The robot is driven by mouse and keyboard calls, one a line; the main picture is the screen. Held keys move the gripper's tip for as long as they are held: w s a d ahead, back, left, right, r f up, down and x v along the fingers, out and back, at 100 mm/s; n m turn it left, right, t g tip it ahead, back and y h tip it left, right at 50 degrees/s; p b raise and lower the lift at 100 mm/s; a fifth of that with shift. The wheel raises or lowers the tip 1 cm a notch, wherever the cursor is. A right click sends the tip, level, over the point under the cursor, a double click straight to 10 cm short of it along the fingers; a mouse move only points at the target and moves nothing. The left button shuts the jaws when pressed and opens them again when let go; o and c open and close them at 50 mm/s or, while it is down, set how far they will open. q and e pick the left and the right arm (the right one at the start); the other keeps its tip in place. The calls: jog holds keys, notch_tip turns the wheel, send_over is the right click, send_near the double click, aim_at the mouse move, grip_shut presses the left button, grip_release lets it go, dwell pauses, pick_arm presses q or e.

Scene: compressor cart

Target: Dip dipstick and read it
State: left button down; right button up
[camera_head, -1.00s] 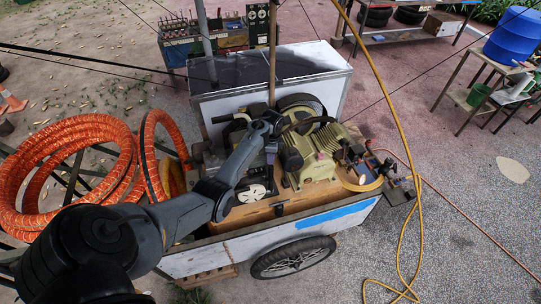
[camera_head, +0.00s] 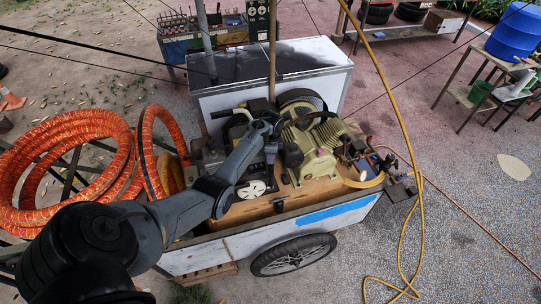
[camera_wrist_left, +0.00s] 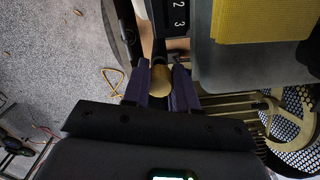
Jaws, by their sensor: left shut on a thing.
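My left gripper (camera_head: 271,150) reaches over the compressor (camera_head: 318,150) on the cart; its purple fingers show beside the olive machine. In the left wrist view, the two purple fingers (camera_wrist_left: 160,88) are shut on a round gold-tan knob (camera_wrist_left: 161,76), which appears to be the dipstick's handle. The rest of the dipstick is hidden, so I cannot tell whether its rod is in or out of the compressor. No oil mark or reading is visible. My right gripper is not in view.
The white cart (camera_head: 330,216) has a raised back panel. Coiled orange hose (camera_head: 70,135) lies at left. A yellow hose (camera_head: 401,110) runs down the right side. In the left wrist view, a grey block with a yellow pad (camera_wrist_left: 262,20) is close to the right finger.

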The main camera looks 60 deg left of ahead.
pick_arm(q)
jog(key=shift+f+b, duration=0.65)
jog(key=shift+f, duration=0.6)
jog(key=shift+r, duration=0.1)
